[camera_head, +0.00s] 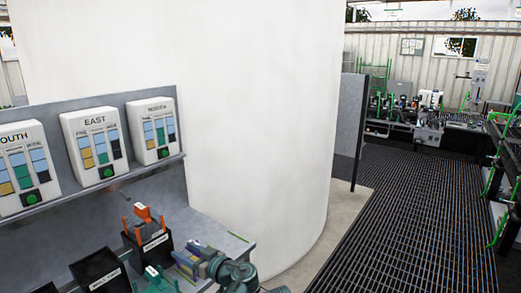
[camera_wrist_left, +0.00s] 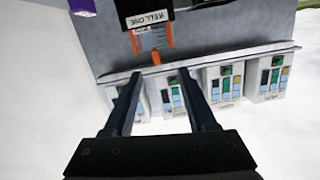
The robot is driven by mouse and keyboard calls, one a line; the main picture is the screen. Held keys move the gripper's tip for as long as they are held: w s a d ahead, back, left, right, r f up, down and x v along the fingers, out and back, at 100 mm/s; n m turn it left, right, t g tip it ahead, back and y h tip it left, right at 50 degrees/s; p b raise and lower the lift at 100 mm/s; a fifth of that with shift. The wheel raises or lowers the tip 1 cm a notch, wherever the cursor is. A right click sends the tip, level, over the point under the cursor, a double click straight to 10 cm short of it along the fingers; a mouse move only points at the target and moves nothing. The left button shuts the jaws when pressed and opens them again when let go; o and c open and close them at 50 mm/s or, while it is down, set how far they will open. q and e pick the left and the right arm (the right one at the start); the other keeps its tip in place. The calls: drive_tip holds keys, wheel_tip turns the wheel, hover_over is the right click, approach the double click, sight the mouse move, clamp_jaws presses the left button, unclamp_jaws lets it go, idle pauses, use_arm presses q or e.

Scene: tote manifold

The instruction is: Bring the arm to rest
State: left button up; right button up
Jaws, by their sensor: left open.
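My left gripper (camera_wrist_left: 159,76) shows in the wrist view with its two dark fingers apart and nothing held between them. Part of my teal arm (camera_head: 236,274) enters at the bottom of the head view, where I cannot make out the fingertips clearly. A black holder (camera_wrist_left: 147,13) with a white label and orange prongs is beyond the fingertips in the wrist view. A black holder with orange parts (camera_head: 150,246) also stands on the bench in the head view. My right gripper is in neither view.
White panels, including one marked EAST (camera_head: 95,145), line a grey shelf (camera_head: 95,194) above the bench. Purple and yellow blocks (camera_head: 195,262) and another black holder (camera_head: 100,272) are close to my arm. A large white column (camera_head: 265,130) stands behind; dark grating (camera_head: 410,220) lies clear at right.

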use_arm(q)
drive_tip(key=s+d+f+m+g+h+p, duration=0.3)
drive_tip(key=s+d+f+m+g+h, duration=0.25)
drive_tip(key=s+f, duration=0.45)
drive_tip(key=s+d+f+m+g+h+p, duration=0.2)
drive_tip(key=s+d+f+m+g+h, duration=0.1)
drive_tip(key=s+d+m+h, duration=0.3)
drive_tip(key=s+d+m+g, duration=0.1)
drive_tip(key=s+d+m, duration=0.1)
drive_tip(key=s+d, duration=0.1)
drive_tip(key=shift+s+d+f, duration=0.2)
drive_tip(key=shift+s+d, duration=0.05)
drive_tip(key=shift+d, duration=0.15)
drive_tip(key=shift+h, duration=0.25)
